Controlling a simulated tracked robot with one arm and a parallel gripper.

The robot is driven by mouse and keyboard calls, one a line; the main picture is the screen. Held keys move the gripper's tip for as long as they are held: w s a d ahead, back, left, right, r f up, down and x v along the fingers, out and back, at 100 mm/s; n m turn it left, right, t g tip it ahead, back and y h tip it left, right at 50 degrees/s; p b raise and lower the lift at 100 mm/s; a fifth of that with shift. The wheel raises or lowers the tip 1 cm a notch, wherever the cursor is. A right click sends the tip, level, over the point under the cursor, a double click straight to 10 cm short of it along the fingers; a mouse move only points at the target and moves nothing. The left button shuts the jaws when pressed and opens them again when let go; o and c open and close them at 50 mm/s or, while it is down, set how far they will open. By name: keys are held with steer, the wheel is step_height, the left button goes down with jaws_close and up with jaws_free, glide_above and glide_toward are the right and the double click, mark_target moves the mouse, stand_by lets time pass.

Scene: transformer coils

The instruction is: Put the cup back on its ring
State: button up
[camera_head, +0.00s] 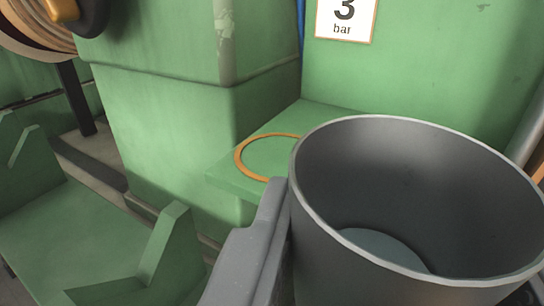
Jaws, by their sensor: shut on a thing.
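A large dark grey cup (330,235) fills the lower right, upright, with its open rim up and a paler disc at its bottom inside. My gripper (390,290) is shut on the cup; one grey finger shows along its left side, and only a small dark part shows at its lower right. The orange ring (240,162) lies on a green ledge (225,181) behind and left of the cup. The cup hides the ring's right part. The cup appears nearer to me than the ring; its height above the ledge cannot be told.
A green machine block (170,130) rises left of the ledge, and a green wall with a "3 bar" sign (345,18) stands behind. Green notched brackets (165,255) are at lower left. A copper-coloured coil (35,30) is at upper left. A pale pipe (527,125) is at right.

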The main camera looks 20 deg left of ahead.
steer(key=a+r+n+g+y+p, duration=0.1)
steer(key=a+r+n+y+p, duration=0.2)
steer(key=a+p, duration=0.5)
steer(key=a+y, duration=0.1)
steer(key=a, duration=0.2)
steer(key=shift+a+y, duration=0.3)
steer(key=shift+a, duration=0.05)
glide_above(281, 165)
steer(key=shift+f, duration=0.75)
step_height(281, 165, down, 4)
steer(key=b, duration=0.3)
steer(key=shift+r, duration=0.2)
steer(key=shift+r, duration=0.1)
